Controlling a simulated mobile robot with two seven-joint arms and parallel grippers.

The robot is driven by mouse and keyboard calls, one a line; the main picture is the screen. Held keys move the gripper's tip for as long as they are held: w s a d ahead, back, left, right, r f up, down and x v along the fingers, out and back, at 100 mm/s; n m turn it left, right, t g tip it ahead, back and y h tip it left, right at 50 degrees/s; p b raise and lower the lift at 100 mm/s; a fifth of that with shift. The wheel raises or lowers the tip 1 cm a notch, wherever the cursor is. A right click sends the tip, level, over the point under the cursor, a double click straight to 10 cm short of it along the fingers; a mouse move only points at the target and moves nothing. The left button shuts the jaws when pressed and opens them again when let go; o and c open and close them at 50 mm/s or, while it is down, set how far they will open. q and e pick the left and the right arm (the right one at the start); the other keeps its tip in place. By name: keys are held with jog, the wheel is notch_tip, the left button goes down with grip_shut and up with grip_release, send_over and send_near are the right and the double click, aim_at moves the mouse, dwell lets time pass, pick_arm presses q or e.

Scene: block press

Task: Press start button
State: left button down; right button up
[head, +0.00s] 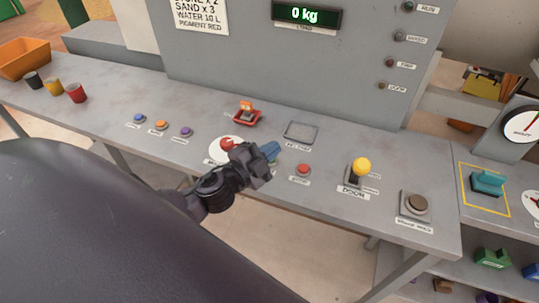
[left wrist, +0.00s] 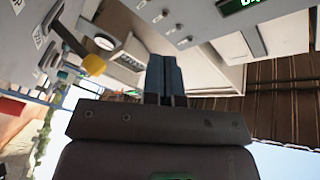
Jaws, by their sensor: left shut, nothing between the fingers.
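My left gripper (head: 270,151) is shut and empty over the grey control desk, its blue fingertips pointing right. A small green patch (head: 273,162) shows just below the fingertips; it may be the start button, mostly hidden by the gripper. I cannot tell whether the fingers touch it. A red button (head: 303,170) with a small label sits to the right of the fingertips. The closed fingers also show in the left wrist view (left wrist: 165,77), where no start button is visible. My right gripper is in neither view.
A red knob on a white dial (head: 226,144) is beside the gripper. A yellow-knobbed lever (head: 362,167) and a brown round button (head: 417,204) are to the right. Blue, orange and purple buttons (head: 161,125) are to the left. The display (head: 306,14) reads 0 kg.

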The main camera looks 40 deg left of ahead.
pick_arm(q)
jog(key=w+d+r+m+g+h+p, duration=0.15)
jog(key=d+r+m+g+h, duration=0.25)
jog(key=m+h, duration=0.55)
jog(key=w+a+f+m+g+y, duration=0.2)
jog(key=w+a+m+g+y, duration=0.3)
jog(key=a+m+y, duration=0.3)
jog(key=a+m+g+p, duration=0.1)
jog(key=m, duration=0.2)
jog(key=shift+f+g, duration=0.3)
jog(key=shift+f, duration=0.1)
jog(key=shift+a+f, duration=0.1)
notch_tip(320, 180, down, 7)
jog(key=b, duration=0.5)
jog(key=shift+r, duration=0.2)
jog(key=shift+f+b, duration=0.55)
jog(key=shift+f, duration=0.45)
